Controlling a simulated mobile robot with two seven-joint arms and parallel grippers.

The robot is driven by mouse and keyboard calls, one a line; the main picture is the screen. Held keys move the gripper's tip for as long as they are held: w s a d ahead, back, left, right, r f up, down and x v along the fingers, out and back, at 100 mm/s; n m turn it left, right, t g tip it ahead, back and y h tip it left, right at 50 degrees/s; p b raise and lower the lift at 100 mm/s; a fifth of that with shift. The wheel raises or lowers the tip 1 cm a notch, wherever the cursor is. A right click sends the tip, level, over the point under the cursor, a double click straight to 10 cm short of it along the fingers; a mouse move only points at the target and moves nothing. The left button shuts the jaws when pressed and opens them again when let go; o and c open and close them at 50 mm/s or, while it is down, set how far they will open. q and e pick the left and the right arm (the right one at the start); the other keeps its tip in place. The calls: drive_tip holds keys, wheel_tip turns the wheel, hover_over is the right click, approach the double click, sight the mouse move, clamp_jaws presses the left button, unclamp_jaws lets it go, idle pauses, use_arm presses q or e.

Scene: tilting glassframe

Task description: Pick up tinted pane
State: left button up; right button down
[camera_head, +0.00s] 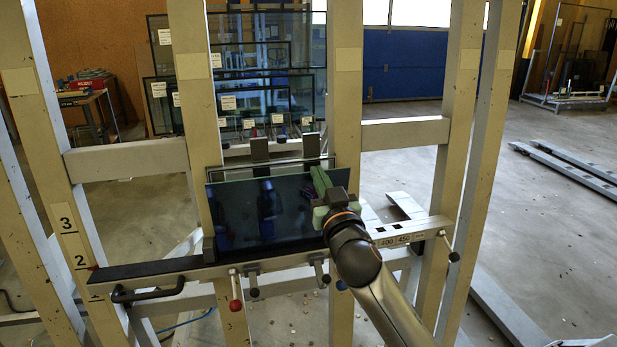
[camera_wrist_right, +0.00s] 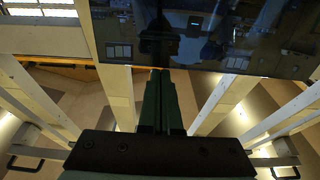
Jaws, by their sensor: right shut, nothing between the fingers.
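The tinted pane (camera_head: 240,215) is a dark rectangle standing nearly upright, leaning back, on the ledge (camera_head: 130,268) of the wooden tilting frame. My right gripper (camera_head: 321,182) is at the pane's upper right in the head view, with its green fingers pointing up and in front of it. In the right wrist view the dark pane (camera_wrist_right: 235,40) fills the top right, and the fingers (camera_wrist_right: 160,85) are closed together and reach up over its lower left part. Nothing is held. I cannot tell if the fingers touch the glass. My left gripper is out of view.
Tall wooden posts (camera_head: 347,80) rise beside and behind the pane. A crossbar with a number scale (camera_head: 405,238) and knobbed levers (camera_head: 235,305) runs below it. Several labelled glass panes (camera_head: 240,85) stand in a rack behind. The floor at right is mostly open, with metal rails (camera_head: 570,165).

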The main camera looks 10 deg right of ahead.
use_arm(q)
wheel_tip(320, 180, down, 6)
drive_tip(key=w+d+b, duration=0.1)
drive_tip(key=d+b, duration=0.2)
drive_tip(key=b, duration=0.6)
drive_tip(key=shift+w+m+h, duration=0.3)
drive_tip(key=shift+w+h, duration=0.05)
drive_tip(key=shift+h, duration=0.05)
use_arm(e)
drive_tip(key=s+f+t, duration=0.2)
drive_tip(key=s+t, duration=0.1)
drive_tip(key=s, duration=0.2)
drive_tip(key=shift+s+d+f, duration=0.2)
drive_tip(key=shift+s+f, duration=0.1)
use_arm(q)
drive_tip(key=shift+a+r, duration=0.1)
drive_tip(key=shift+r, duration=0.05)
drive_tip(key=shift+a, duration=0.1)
